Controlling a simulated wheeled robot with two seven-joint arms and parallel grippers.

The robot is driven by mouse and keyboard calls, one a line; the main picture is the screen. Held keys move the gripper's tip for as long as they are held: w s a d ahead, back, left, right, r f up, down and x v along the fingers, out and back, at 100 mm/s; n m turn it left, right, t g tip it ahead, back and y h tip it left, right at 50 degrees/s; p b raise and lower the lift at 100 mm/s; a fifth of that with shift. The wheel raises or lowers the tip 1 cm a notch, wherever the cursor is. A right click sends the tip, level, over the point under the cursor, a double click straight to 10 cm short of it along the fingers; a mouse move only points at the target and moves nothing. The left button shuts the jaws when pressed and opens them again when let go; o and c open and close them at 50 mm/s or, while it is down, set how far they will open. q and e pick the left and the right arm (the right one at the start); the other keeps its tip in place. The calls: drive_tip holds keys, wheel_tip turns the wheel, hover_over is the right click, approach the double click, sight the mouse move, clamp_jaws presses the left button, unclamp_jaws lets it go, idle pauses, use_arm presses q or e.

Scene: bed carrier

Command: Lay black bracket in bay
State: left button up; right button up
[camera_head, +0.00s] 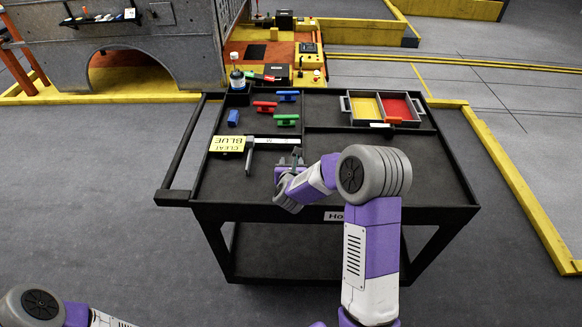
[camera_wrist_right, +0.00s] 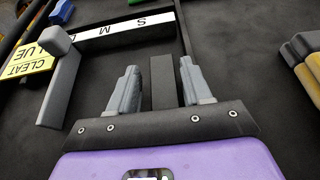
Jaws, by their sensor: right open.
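I cannot pick out a black bracket for certain. A dark grey, angled piece (camera_wrist_right: 62,88) stands at the left end of a white strip lettered S and M (camera_wrist_right: 125,28) in the right wrist view. The strip also shows on the cart in the head view (camera_head: 278,141). My right gripper (camera_head: 297,158) is low over the cart, just in front of the strip. In the wrist view its fingers (camera_wrist_right: 161,85) are apart, with a dark grey bar (camera_wrist_right: 163,88) between them. I cannot tell whether they touch it. No bay is clearly identifiable. My left gripper is out of view.
The black cart (camera_head: 445,170) holds red (camera_head: 265,107), blue (camera_head: 288,96) and green (camera_head: 286,119) pieces and a yellow CLEAT BLUE card (camera_head: 228,144). A bin with yellow and red compartments (camera_head: 347,106) stands at the back right. The right front of the top is clear.

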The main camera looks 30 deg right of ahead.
drive_tip(key=shift+s+d+r+p, duration=0.1)
drive_tip(key=shift+d+r+p, duration=0.2)
drive_tip(key=shift+d, duration=0.05)
drive_tip(key=shift+s+a+r+p, duration=0.1)
drive_tip(key=shift+s+r+p, duration=0.05)
drive_tip(key=shift+r+p, duration=0.65)
drive_tip(key=v, duration=1)
drive_tip(key=shift+s+a+f+p, duration=0.25)
drive_tip(key=shift+f+p, duration=0.05)
drive_tip(key=shift+p, duration=0.05)
drive_tip(key=shift+s+a+r, duration=0.2)
drive_tip(key=shift+s+a, duration=0.1)
drive_tip(key=shift+s, duration=0.15)
